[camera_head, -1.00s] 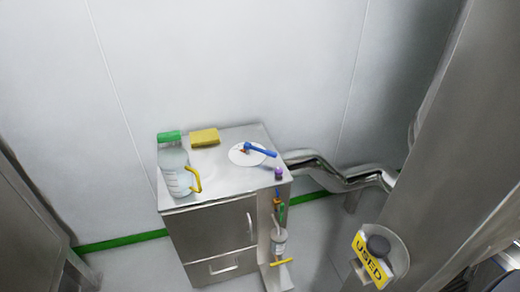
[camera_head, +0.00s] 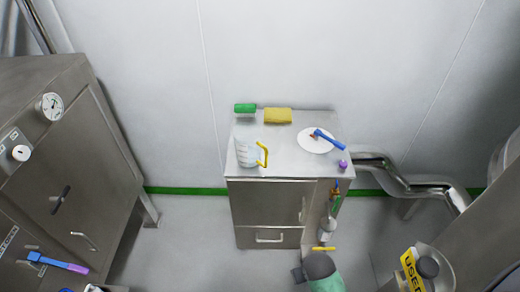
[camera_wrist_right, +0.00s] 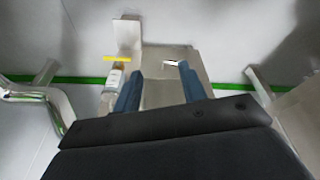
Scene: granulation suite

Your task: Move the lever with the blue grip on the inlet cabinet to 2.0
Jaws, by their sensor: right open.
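A lever with a blue grip (camera_head: 325,136) lies over a white round disc (camera_head: 312,143) on top of the small steel cabinet (camera_head: 270,205). A small orange-red mark shows at its left end. A second blue handle with a purple end (camera_head: 58,263) is on the large steel cabinet (camera_head: 75,140) at left. I cannot tell which of the two is the inlet cabinet, and no scale number is readable. My right gripper (camera_wrist_right: 160,69) is open and empty in the right wrist view, with steel cabinet surfaces beyond its fingers. My left gripper is not in view.
A clear jug (camera_head: 248,148) with a yellow handle, a green block (camera_head: 245,108) and a yellow sponge (camera_head: 278,115) stand on the small cabinet. Bent steel pipe (camera_head: 400,185) is at right. A grey-green rounded shape (camera_head: 322,272) rises at the bottom edge. Floor between cabinets is clear.

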